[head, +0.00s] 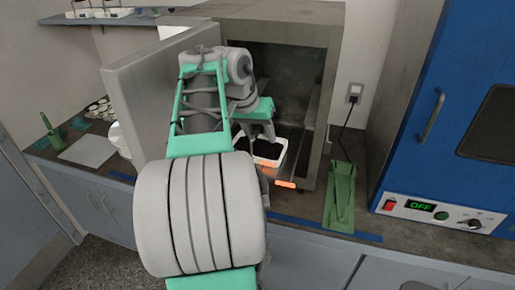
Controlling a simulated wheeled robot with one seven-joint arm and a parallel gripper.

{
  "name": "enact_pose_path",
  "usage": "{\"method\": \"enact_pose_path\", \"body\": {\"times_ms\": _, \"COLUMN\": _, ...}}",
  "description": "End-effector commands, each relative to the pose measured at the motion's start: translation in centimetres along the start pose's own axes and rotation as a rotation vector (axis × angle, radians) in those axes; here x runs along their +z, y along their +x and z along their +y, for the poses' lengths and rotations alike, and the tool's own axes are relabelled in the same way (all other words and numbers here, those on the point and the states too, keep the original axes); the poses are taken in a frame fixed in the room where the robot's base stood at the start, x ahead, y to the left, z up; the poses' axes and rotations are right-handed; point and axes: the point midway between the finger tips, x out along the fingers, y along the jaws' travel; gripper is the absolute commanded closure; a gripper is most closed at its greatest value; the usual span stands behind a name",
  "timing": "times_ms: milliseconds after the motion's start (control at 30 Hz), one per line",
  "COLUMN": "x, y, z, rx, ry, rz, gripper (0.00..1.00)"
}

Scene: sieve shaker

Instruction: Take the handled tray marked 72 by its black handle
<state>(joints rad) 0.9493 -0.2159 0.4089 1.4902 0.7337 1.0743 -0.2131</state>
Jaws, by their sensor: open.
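A white tray (280,147) with dark contents shows at the open front of a grey metal cabinet (322,130). No number on it can be read, and I cannot make out a black handle, as my arm covers its left side. Orange patches show just below it, on or near the cabinet's front edge. My gripper (260,134) is in front of the cabinet opening, right by the tray's upper left side. It is open. I cannot tell whether its fingers touch the tray.
The cabinet door (135,75) stands open to the left. A green stand (340,198) is on the bench right of the cabinet. A blue machine (425,120) reading OFF stands farther right. A white sheet (88,150) and small round dishes (98,108) lie at left.

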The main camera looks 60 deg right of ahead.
Motion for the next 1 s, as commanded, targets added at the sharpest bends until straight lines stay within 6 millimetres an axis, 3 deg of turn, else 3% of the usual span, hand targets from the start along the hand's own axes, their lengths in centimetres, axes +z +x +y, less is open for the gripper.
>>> {"method": "enact_pose_path", "body": {"times_ms": 267, "x": -0.06, "y": 0.57, "z": -0.04, "rx": -0.002, "ry": 0.000, "rz": 0.003, "gripper": 0.57}}
{"method": "enact_pose_path", "body": {"times_ms": 800, "x": -0.07, "y": 0.54, "z": -0.05, "rx": -0.002, "ry": 0.000, "rz": 0.003, "gripper": 1.00}}
{"method": "enact_pose_path", "body": {"times_ms": 1000, "x": -0.07, "y": 0.54, "z": -0.05, "rx": -0.002, "ry": 0.000, "rz": 0.003, "gripper": 1.00}}
